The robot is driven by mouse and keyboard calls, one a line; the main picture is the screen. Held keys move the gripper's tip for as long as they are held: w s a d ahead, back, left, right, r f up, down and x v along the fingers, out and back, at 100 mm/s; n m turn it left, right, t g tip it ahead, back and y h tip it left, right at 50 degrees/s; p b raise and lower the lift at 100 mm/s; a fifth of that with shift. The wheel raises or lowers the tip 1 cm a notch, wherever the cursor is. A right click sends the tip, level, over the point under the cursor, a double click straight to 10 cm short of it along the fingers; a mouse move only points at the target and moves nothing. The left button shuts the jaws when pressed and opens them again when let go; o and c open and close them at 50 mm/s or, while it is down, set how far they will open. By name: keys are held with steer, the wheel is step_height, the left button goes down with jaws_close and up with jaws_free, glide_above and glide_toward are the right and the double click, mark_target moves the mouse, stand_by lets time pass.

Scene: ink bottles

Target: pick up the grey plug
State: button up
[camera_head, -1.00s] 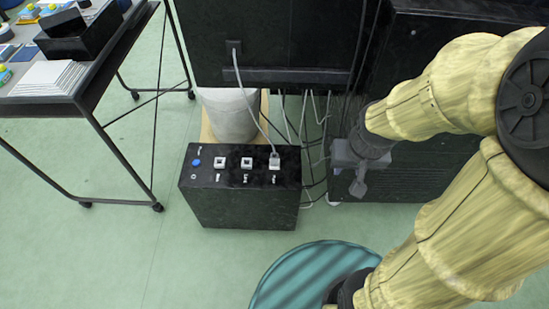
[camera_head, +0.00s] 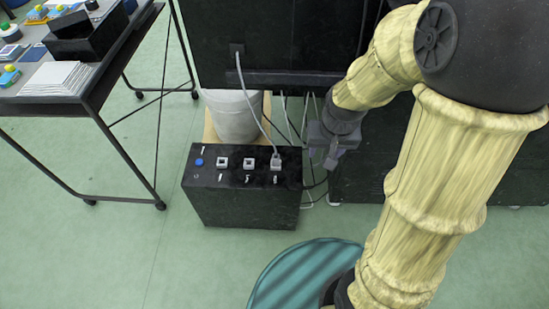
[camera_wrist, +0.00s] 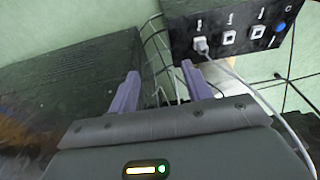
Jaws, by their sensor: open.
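The grey plug (camera_head: 275,162) sits in the rightmost socket on top of a black box (camera_head: 243,205), with a grey cable rising from it to a port on the black cabinet. In the wrist view the plug (camera_wrist: 201,45) shows beyond and just right of my fingertips. My gripper (camera_head: 328,160) is to the right of the plug in the head view, near the cabinet, and does not touch it. In the wrist view my gripper (camera_wrist: 160,70) has its two fingers spread apart with nothing between them.
Two empty-looking sockets (camera_head: 222,162) and a blue button (camera_head: 199,162) are also on the box. A black cabinet (camera_head: 275,40) stands behind, with loose cables (camera_head: 308,125) hanging near my gripper. A table (camera_head: 85,85) stands left.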

steer(key=w+a+f+p, duration=0.2)
steer(key=w+a, duration=0.5)
steer(key=p, duration=0.2)
glide_above(275, 156)
steer(key=s, duration=0.3)
steer(key=s+x, duration=0.1)
steer(key=x, duration=0.2)
steer(key=shift+w+a+f+g, duration=0.2)
steer(key=shift+w+f+g, duration=0.1)
steer(key=shift+w, duration=0.1)
steer(key=f+b, duration=0.1)
steer(key=f, duration=0.3)
steer(key=w+f+b, duration=0.1)
steer(key=f+b, duration=0.1)
steer(key=f, duration=0.2)
steer(key=f+b, duration=0.1)
steer(key=f, duration=0.3)
steer(key=shift+w+b, duration=0.35)
steer(key=shift+b, duration=0.05)
steer(key=shift+d, duration=0.1)
